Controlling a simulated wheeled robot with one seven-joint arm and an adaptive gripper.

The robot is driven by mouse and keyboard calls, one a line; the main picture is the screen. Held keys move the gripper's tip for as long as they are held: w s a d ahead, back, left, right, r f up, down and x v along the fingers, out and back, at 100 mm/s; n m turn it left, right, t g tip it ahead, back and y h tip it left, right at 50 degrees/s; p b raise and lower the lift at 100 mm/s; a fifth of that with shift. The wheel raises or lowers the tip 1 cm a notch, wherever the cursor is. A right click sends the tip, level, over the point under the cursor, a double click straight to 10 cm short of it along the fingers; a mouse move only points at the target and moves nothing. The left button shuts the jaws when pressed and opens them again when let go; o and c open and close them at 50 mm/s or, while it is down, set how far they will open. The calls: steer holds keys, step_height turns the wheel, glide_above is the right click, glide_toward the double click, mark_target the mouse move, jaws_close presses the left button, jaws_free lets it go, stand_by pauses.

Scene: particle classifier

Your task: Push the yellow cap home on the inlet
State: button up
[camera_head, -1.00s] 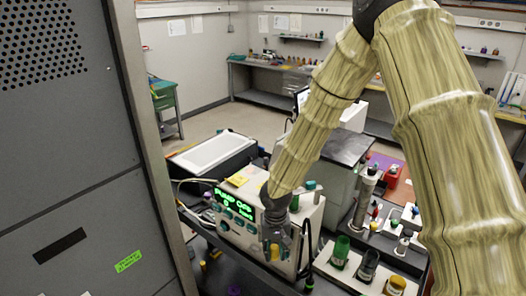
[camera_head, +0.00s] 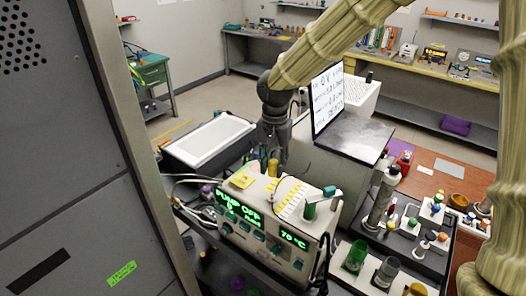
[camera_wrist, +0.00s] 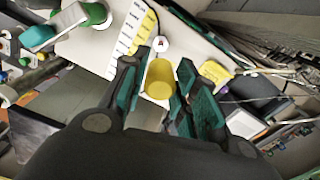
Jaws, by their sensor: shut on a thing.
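The yellow cap (camera_wrist: 160,78) is between the fingers of my gripper (camera_wrist: 164,88) in the wrist view, and the fingers are shut on it. In the head view the yellow cap (camera_head: 272,168) shows just below my gripper (camera_head: 271,158), at the back top edge of the pump box (camera_head: 284,240). A small white round part with a red mark (camera_wrist: 161,44) lies just beyond the cap in the wrist view; I cannot tell if it is the inlet. The cap's underside is hidden, so I cannot tell whether it touches the inlet.
The pump box shows "PUMP OFF" and "70 °C". A yellow note (camera_head: 242,181) and a green-capped part (camera_head: 309,210) are on its top. A white tray (camera_head: 208,139) stands behind left, a grey unit with a screen (camera_head: 328,98) behind right. Bottles and vials crowd the right.

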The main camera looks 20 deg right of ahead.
mark_target(272, 177)
steer(key=shift+w, duration=0.15)
steer(key=shift+s+a+f, duration=0.25)
steer(key=shift+a, duration=0.1)
steer(key=shift+w+f+b, duration=0.1)
steer(key=shift+f+b, duration=0.2)
steer(key=shift+b, duration=0.05)
steer(key=f, duration=0.1)
steer(key=f+b, duration=0.2)
steer(key=f, duration=0.1)
steer(key=shift+s+d, duration=0.1)
steer(key=shift+s, duration=0.2)
steer(key=shift+s+r, duration=0.1)
steer(key=shift+s, duration=0.3)
steer(key=shift+w, duration=0.25)
steer(key=shift+s, duration=0.2)
steer(key=shift+w, duration=0.15)
